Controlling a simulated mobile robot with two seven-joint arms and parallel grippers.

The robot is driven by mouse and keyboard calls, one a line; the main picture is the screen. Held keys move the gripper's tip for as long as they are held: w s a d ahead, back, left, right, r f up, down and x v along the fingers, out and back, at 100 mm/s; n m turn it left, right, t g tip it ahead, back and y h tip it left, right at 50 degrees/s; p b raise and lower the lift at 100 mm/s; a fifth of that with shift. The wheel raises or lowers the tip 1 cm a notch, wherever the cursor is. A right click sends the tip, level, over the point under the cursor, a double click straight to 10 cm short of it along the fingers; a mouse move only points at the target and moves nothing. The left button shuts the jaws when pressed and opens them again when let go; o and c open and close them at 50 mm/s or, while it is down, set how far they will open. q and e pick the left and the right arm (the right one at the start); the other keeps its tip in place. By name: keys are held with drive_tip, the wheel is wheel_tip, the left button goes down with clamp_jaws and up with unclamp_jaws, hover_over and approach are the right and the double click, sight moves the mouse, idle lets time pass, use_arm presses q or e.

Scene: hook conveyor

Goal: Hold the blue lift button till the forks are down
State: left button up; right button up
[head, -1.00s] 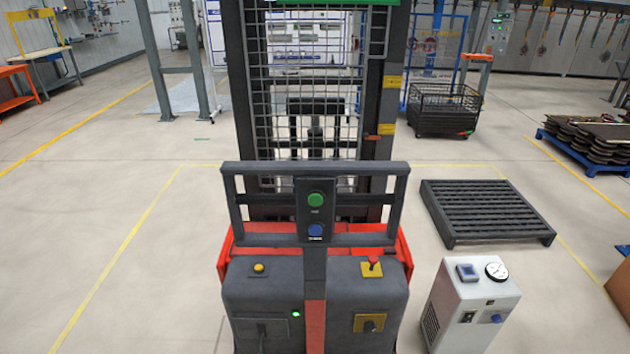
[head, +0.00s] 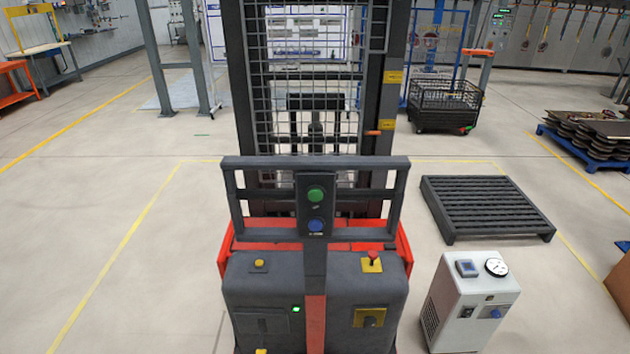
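The stacker truck (head: 315,285) stands directly in front of me, with a grey body and red trim. The blue button (head: 316,225) is on a dark control panel on its rail, just below a green button (head: 315,195). Nothing touches either button. The mesh-covered mast (head: 305,80) rises behind the panel. I cannot make out the forks or their height; the mast and body block the view. Neither of my grippers shows.
A red knob (head: 373,259) and yellow button (head: 259,263) sit on the truck's top. A white cabinet with a gauge (head: 470,310) stands close at right. A dark slatted pallet (head: 485,210) lies behind it. The floor at left is clear.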

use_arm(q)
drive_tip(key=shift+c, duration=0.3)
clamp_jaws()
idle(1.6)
